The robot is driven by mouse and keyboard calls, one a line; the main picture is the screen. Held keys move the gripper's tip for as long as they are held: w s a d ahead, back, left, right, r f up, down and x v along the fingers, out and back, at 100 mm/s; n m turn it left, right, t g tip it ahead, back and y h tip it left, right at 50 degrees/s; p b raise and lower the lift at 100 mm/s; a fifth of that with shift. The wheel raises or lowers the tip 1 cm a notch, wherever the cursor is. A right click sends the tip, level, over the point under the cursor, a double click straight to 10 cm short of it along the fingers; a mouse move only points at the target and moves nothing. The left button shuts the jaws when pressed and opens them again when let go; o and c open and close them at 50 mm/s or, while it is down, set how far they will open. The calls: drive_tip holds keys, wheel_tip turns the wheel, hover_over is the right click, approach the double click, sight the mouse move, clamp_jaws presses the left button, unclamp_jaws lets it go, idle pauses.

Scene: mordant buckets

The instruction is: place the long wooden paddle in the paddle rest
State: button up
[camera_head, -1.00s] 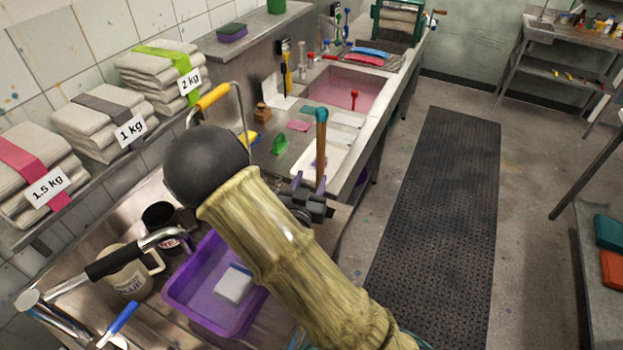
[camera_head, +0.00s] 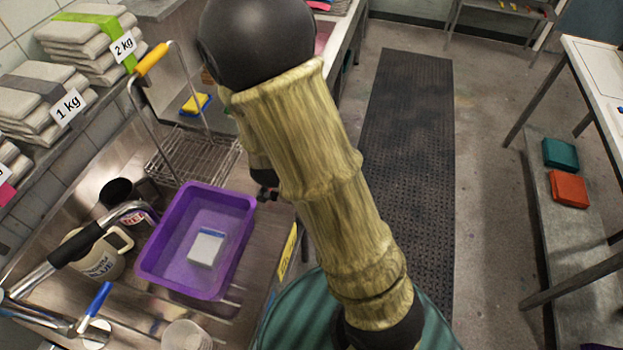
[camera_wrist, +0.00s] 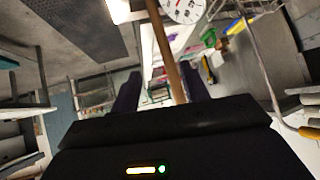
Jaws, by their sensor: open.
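In the wrist view, a long brown wooden stick (camera_wrist: 167,50), which looks like the paddle, runs from the top edge down between the two dark fingers of my gripper (camera_wrist: 160,82). The fingers stand apart on either side of it, with space between. Whether it touches a finger I cannot tell. In the head view, my arm hides the paddle and most of my gripper; only a small dark part of my gripper (camera_head: 266,190) shows beside the forearm. I cannot pick out the paddle rest in either view.
A purple tub (camera_head: 157,262) with a white block (camera_head: 206,247) sits on the steel counter. A wire rack (camera_head: 178,158), a yellow-handled wire frame (camera_head: 152,58), a cream jug (camera_head: 96,258) and a dark mug (camera_head: 118,194) stand nearby. The floor mat (camera_head: 408,150) is clear.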

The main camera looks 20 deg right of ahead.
drive_tip(key=s+d+r+n+g+y, duration=0.1)
drive_tip(key=s+d+r+n+g, duration=0.1)
drive_tip(key=s, duration=0.6)
drive_tip(key=s+d+r+n+g+y, duration=0.1)
drive_tip(key=s+r+n+g, duration=0.1)
drive_tip(key=s, duration=0.5)
drive_tip(key=r+g, duration=0.1)
drive_tip(key=g, duration=0.1)
drive_tip(key=shift+s+d+r+n+g+y, duration=0.3)
drive_tip(key=shift+s+d+n+g, duration=0.05)
drive_tip(key=shift+s+n+g, duration=0.05)
drive_tip(key=shift+c, duration=1)
drive_tip(key=shift+w, duration=0.1)
